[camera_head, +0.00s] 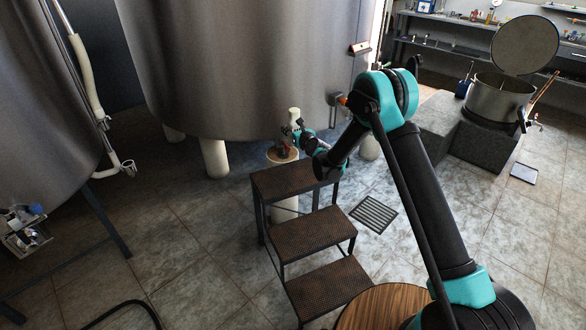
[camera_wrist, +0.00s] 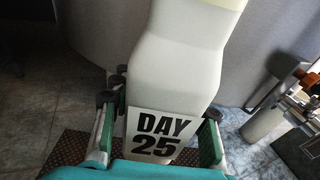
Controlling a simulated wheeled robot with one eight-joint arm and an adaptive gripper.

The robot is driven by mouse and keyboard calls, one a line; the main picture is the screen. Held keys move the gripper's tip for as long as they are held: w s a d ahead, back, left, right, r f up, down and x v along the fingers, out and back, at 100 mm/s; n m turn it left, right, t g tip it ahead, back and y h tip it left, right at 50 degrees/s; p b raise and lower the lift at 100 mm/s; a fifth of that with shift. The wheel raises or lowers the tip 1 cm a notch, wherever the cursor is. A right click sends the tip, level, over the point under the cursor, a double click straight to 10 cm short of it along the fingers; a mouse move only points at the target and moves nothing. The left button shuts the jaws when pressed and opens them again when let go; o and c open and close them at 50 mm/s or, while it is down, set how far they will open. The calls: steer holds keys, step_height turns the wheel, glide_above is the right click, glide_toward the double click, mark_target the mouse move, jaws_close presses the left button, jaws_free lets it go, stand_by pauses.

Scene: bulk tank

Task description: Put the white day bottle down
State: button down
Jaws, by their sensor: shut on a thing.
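The white day bottle (camera_wrist: 175,65) stands upright in the wrist view, with a label reading "DAY 25" on its front. My gripper (camera_wrist: 160,108) has one finger on each side of the bottle and is shut on it.
The steps (camera_head: 293,178) have dark treads, and one tread (camera_wrist: 68,150) shows under my gripper. A large steel tank (camera_head: 245,65) rises close behind the bottle. A floor drain (camera_head: 373,213) lies right of the steps.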

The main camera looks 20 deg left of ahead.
step_height(320, 180, down, 18)
steer(key=shift+d+r, duration=0.1)
stand_by(0.4)
steer(key=c, duration=0.8)
jaws_free()
steer(key=shift+f, duration=0.2)
steer(key=shift+r, duration=0.15)
